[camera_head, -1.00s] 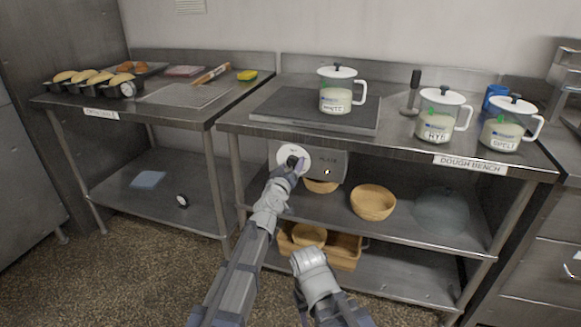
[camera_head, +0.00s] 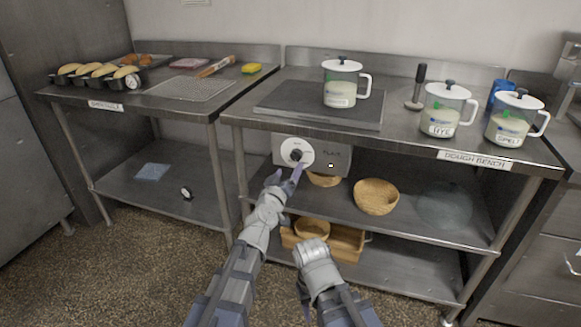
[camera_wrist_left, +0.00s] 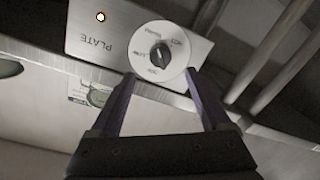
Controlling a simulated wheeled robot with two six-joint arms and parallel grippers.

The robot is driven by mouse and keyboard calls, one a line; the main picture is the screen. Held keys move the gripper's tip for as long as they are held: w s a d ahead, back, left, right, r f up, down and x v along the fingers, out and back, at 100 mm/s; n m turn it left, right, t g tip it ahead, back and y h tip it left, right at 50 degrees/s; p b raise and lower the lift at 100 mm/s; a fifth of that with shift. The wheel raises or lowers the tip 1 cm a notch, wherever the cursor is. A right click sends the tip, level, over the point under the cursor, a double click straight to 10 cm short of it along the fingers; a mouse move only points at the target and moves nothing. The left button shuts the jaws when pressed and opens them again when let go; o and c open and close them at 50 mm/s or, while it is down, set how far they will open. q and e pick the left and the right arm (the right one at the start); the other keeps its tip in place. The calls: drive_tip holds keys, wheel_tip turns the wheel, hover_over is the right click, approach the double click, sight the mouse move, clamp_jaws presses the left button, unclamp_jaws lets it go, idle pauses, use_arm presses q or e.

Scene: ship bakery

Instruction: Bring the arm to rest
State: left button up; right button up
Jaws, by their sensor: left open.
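My left gripper (camera_head: 286,180) is open and empty, just below and in front of the round white dial with a black knob (camera_head: 296,155). In the left wrist view, the two fingers (camera_wrist_left: 160,80) point at the lower part of the dial, with the knob (camera_wrist_left: 160,55) beyond their tips and no finger closed on it. The dial sits on a grey panel marked PLATE (camera_head: 332,153), under the bench top. A small lamp (camera_head: 331,166) on this panel looks amber. My right arm is low in front of the bench; its fingers are mostly hidden.
The dough bench carries a dark plate (camera_head: 275,97) with a lidded jar (camera_head: 340,92), plus two more jars at right. Its shelf holds a basket (camera_head: 376,196); a wooden crate (camera_head: 347,243) is below. The left table (camera_head: 215,105) holds loaves. Floor at left is clear.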

use_arm(q)
drive_tip(key=s+a+f+m+g, duration=0.2)
drive_tip(key=s+f+m+g, duration=0.2)
drive_tip(key=s+f+g, duration=0.7)
drive_tip(key=s+a+f+n+g+y, duration=0.1)
drive_tip(key=s+a+f+g+y, duration=0.15)
drive_tip(key=s+a+f, duration=0.35)
drive_tip(key=s+a+f+g+y, duration=0.2)
drive_tip(key=s+a+f+g, duration=0.15)
drive_tip(key=s+a, duration=0.45)
drive_tip(key=s+d+m+y, duration=0.1)
drive_tip(key=s+d+m, duration=0.15)
drive_tip(key=d, duration=0.35)
drive_tip(key=s+d+m+y, duration=0.1)
drive_tip(key=s+d, duration=0.3)
drive_tip(key=d, duration=0.2)
wheel_tip(320, 180, up, 29)
drive_tip(key=p, duration=2.9)
drive_tip(key=shift+h, duration=0.35)
